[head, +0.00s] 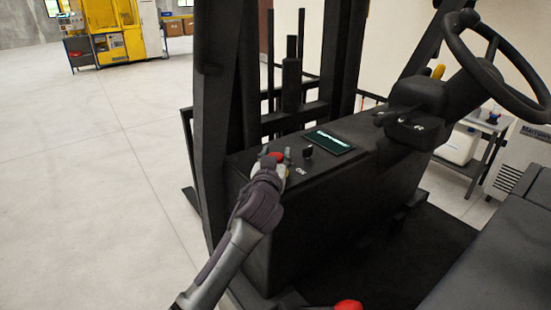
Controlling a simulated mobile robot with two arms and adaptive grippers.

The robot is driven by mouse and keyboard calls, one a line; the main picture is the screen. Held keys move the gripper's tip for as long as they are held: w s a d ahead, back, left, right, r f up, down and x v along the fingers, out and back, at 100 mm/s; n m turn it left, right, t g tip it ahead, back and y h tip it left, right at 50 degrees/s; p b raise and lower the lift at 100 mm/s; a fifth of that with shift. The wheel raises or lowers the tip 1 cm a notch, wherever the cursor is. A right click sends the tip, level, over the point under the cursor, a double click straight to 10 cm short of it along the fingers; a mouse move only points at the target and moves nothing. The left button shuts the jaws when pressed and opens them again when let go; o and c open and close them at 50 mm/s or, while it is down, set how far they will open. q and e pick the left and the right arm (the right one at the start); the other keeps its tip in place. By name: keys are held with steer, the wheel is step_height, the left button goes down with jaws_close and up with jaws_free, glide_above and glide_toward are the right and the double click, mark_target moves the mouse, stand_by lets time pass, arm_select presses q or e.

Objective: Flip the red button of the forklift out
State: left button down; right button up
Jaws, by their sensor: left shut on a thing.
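The red button (277,155) is on the top of the forklift's black console (320,172), near its left end. Only a small part of the red shows above my left gripper (272,163). My left arm comes up from the bottom of the head view, and this gripper is shut on the red button. Its fingers hide most of the button, so I cannot tell how far out it stands. My right gripper is not in view.
A black knob (308,152) and a small display (328,142) are right of the button. The steering wheel (497,62) and black seat (480,255) are at the right. A mast post (217,110) stands close left. Open floor (100,200) lies further left.

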arm_select(q)
steer(key=c, duration=0.6)
jaws_free()
steer(key=shift+r, duration=0.35)
steer(key=shift+o, duration=0.2)
steer(key=shift+s+f, duration=0.1)
steer(key=shift+f, duration=0.05)
steer(key=shift+s, duration=0.25)
steer(key=s+a, duration=0.2)
steer(key=s, duration=0.9)
steer(key=shift+s, duration=0.1)
